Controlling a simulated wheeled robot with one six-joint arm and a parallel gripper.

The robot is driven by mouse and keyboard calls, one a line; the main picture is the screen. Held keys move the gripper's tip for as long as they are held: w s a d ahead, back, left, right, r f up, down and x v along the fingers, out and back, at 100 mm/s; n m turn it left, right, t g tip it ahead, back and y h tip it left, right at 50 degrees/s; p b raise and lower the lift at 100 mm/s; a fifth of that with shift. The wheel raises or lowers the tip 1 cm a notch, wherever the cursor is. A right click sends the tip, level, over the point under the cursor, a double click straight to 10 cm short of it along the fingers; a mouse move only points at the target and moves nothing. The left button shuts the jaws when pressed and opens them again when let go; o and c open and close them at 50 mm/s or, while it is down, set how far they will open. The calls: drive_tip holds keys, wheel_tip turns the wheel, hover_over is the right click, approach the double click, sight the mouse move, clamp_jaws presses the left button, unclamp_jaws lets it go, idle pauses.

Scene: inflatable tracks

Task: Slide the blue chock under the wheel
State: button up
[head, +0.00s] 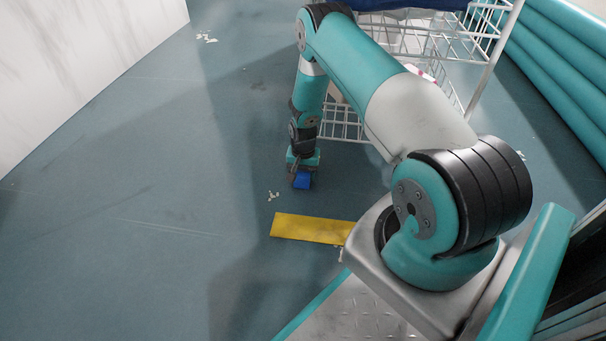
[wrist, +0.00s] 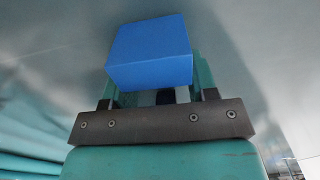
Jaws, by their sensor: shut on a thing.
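The blue chock (head: 302,181) is in my gripper (head: 302,170) low over the floor in the head view. The wrist view shows the blue chock (wrist: 150,50) large, between the two teal fingers of my gripper (wrist: 155,88), which is shut on it. I cannot tell whether the chock touches the floor. A white wire cart (head: 345,130) stands behind and to the right of my gripper, partly hidden by my arm. I cannot make out a wheel in either view.
A yellow strip (head: 308,228) lies on the floor in front of the chock. White scraps (head: 273,196) lie nearby. A white wall (head: 80,70) stands at the left, and teal inflatable tubes (head: 565,65) run along the right. The floor to the left is clear.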

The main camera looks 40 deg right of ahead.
drive_tip(key=o, duration=1.1)
wheel_tip(320, 180, up, 18)
drive_tip(key=p, duration=1)
drive_tip(key=shift+f+p, duration=0.25)
drive_tip(key=shift+p, duration=0.1)
